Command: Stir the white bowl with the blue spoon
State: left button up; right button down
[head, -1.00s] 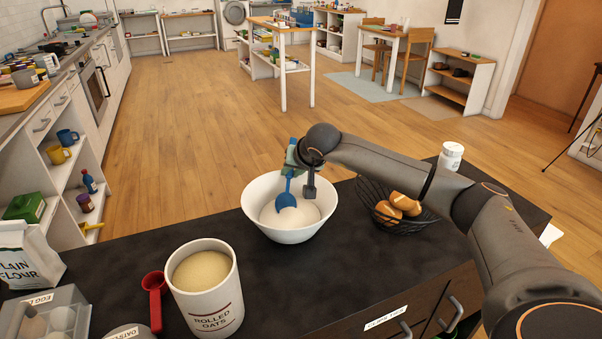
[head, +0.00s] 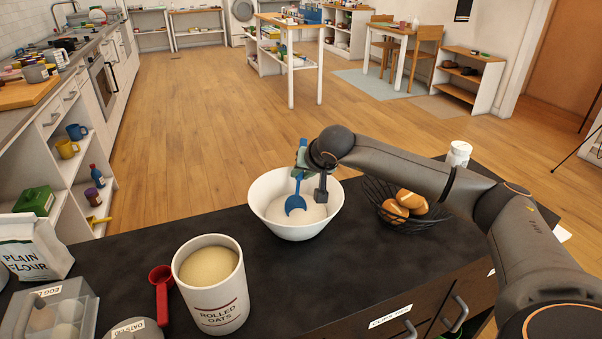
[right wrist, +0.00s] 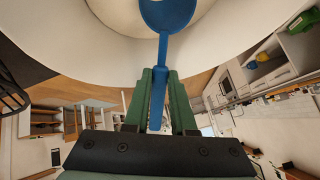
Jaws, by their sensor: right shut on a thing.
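The white bowl (head: 277,226) stands on the dark counter and holds pale, powdery contents (head: 313,211). My right gripper (head: 301,160) is above the bowl's far side, shut on the handle of the blue spoon (head: 296,203). The spoon hangs head down inside the bowl, its head at the contents. In the right wrist view the spoon (right wrist: 168,12) runs out from between the green fingers (right wrist: 158,90) toward the bowl (right wrist: 110,45). How deep the spoon's tip sits is unclear. My left gripper is not in view.
A black wire basket (head: 408,219) with bread rolls stands right of the bowl, under my right arm. A rolled oats canister (head: 212,297), a red scoop (head: 162,290), an egg box (head: 45,310) and a flour bag (head: 35,247) stand at the left. A white jar (head: 459,153) is behind.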

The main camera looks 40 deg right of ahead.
notch_tip(320, 180, up, 5)
jog(key=p, duration=0.3)
jog(key=shift+f, duration=0.15)
jog(key=shift+r+p, duration=0.75)
jog(key=shift+r, duration=0.1)
jog(key=shift+r+p, duration=0.3)
jog(key=shift+r, duration=0.1)
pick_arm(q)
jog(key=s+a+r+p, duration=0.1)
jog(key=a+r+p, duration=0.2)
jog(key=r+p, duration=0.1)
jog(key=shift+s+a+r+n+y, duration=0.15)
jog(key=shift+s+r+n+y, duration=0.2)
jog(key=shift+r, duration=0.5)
pick_arm(e)
notch_tip(320, 180, up, 6)
jog(key=shift+f, duration=0.25)
